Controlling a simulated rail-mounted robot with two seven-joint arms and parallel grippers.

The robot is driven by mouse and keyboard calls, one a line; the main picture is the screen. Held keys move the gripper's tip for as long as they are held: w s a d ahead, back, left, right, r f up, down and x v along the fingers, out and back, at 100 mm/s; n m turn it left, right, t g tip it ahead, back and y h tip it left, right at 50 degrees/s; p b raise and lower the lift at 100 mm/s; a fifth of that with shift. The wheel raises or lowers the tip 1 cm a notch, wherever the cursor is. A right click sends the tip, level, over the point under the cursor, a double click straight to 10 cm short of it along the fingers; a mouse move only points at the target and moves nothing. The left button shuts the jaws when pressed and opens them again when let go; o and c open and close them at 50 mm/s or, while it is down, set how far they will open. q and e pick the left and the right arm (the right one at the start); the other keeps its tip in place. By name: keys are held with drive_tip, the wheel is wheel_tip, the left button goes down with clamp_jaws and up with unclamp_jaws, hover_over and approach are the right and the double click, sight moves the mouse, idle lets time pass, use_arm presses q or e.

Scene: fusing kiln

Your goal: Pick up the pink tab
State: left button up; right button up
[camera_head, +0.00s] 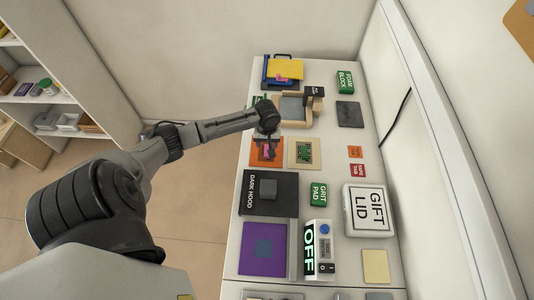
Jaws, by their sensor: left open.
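A small pink piece (266,151) lies on the orange square (256,158) at the table's left edge; it is small and partly covered by my gripper. Another pink piece (282,78) shows at the front edge of the yellow panel (286,68) in the blue-framed holder at the far end. I cannot tell from the picture which of the two is the pink tab. My left gripper (266,138) is open, pointing down just above the orange square. Its fingertips are small in view, and I cannot tell whether they touch anything. My right gripper is not in view.
A tan block-like fixture (298,108) stands just beyond the gripper. A beige square with a green piece (316,163) lies to the right. The dark hood (281,204), grit pad (318,194) and gift lid (368,226) stand nearer. A wall runs along the right.

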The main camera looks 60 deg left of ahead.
sight(267, 156)
use_arm(q)
drive_tip(key=shift+f+b, duration=0.3)
drive_tip(key=shift+f, duration=4.6)
drive_tip(key=shift+c, duration=0.2)
drive_tip(key=c, duration=1)
drive_tip(key=shift+r, duration=0.1)
